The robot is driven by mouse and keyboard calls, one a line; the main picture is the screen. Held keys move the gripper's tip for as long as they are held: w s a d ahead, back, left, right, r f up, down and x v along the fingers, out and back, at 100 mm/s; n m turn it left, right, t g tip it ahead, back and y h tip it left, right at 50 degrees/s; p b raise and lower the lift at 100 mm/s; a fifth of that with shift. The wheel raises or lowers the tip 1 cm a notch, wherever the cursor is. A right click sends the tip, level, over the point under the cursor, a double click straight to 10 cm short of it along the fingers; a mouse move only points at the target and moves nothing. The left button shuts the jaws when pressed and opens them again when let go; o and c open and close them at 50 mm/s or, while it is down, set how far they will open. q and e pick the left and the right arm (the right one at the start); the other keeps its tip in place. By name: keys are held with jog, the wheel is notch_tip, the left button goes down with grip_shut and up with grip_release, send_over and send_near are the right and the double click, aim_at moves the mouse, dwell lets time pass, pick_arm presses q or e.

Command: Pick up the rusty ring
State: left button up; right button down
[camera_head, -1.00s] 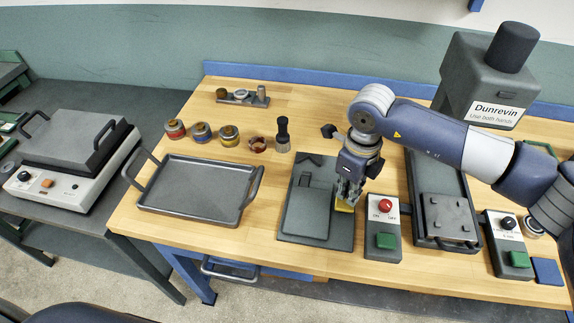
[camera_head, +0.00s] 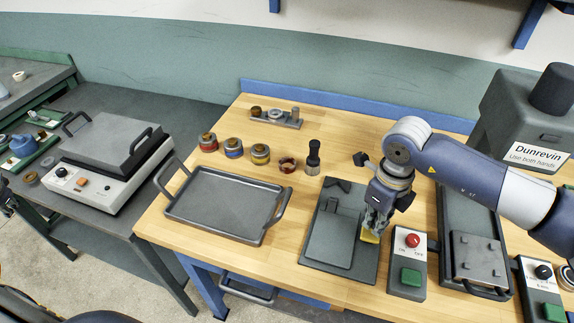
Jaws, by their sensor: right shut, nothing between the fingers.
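A brownish-red ring (camera_head: 287,164), which looks like the rusty ring, lies on the wooden bench behind the grey tray, between a yellow-banded round piece and a dark upright stub. My right gripper (camera_head: 371,228) is shut and points down over the right part of a dark grey plate fixture (camera_head: 331,256). A small yellow piece (camera_head: 370,237) shows right at its fingertips; whether they touch it is unclear. The gripper is well to the right and front of the ring.
The grey tray (camera_head: 167,212) with two handles stands front left of the ring. Round pieces with red (camera_head: 208,142), blue (camera_head: 234,148) and yellow (camera_head: 260,154) bands stand left of it. The dark stub (camera_head: 313,158) is close on its right. A button box (camera_head: 407,267) stands right of the fixture.

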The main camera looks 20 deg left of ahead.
pick_arm(q)
jog(key=w+a+r+t, duration=0.1)
jog(key=w+r, duration=0.2)
jog(key=r, duration=0.6)
jog(key=w+a+r+t, duration=0.1)
jog(key=w+r, duration=0.1)
jog(key=r, duration=0.7)
jog(key=w+d+f+m+t, duration=0.1)
jog(key=w+d+f, duration=0.2)
jog(key=w+d, duration=0.65)
jog(key=w+d+f+m+t, duration=0.1)
jog(key=w+d+f, duration=0.2)
jog(key=w+d, duration=0.6)
jog(key=m+h, duration=0.1)
jog(key=h, duration=0.8)
send_over(289, 166)
jog(key=s, duration=0.4)
jog(key=f, duration=0.4)
jog(key=a+f, duration=0.1)
jog(key=f, duration=0.1)
jog(key=shift+f, duration=0.2)
jog(key=shift+d+x, duration=0.15)
jog(key=shift+x, duration=1.35)
jog(key=shift+d+x, duration=0.15)
jog(key=shift+x, duration=1.4)
jog(key=shift+w, duration=0.1)
